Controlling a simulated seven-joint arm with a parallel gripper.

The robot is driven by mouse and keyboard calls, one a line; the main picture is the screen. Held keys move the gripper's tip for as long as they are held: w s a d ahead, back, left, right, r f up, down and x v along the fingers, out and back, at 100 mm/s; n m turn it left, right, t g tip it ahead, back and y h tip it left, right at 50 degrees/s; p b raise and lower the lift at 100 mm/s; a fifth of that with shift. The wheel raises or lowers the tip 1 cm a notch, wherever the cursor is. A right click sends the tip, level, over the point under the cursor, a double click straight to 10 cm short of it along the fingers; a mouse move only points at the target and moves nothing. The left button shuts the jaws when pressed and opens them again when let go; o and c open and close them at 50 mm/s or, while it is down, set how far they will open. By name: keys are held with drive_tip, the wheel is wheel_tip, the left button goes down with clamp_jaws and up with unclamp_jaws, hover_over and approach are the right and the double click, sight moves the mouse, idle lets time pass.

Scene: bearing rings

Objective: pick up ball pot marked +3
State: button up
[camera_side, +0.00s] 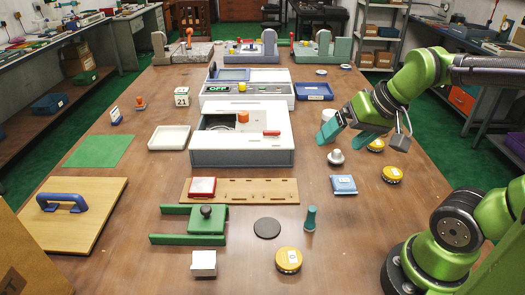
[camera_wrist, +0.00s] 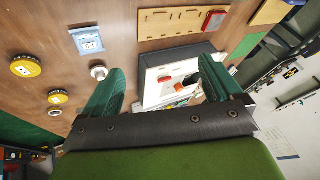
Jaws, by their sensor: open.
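Three yellow round pots with white labels stand on the table. One pot (camera_side: 376,145) is just right of my gripper in the side view, partly behind the arm. A second pot (camera_side: 392,175) is a little nearer the camera. A third pot (camera_side: 288,260) is at the front and its label looks like 0. The wrist view shows two yellow pots at left, one larger (camera_wrist: 26,64) and one smaller (camera_wrist: 58,97). I cannot read for sure which is marked +3. My gripper (camera_side: 350,131) is open and empty above the table; its green fingers (camera_wrist: 160,68) also show in the wrist view.
A grey-white knobbed piece (camera_side: 336,157) stands below my gripper. A blue packet (camera_side: 343,185) lies nearer the camera. A teal peg (camera_side: 310,218) stands near the front pot. Table right of that pot is clear.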

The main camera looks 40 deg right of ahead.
drive_tip(key=w+d+f+g+h, duration=0.1)
drive_tip(key=d+f+g, duration=0.1)
drive_tip(key=d, duration=0.9)
drive_tip(key=n+g, duration=0.4)
drive_tip(key=n, duration=0.6)
hover_over(393, 172)
wheel_tip(393, 172, down, 4)
drive_tip(key=f, duration=1.1)
drive_tip(key=shift+w+a, duration=0.15)
drive_tip(key=shift+w, duration=0.05)
drive_tip(key=shift+s+f, duration=0.15)
drive_tip(key=shift+f, duration=1.25)
drive_tip(key=shift+s+f, duration=0.1)
drive_tip(key=shift+f, duration=1.25)
drive_tip(key=shift+c, duration=0.3)
drive_tip(key=c, duration=1.2)
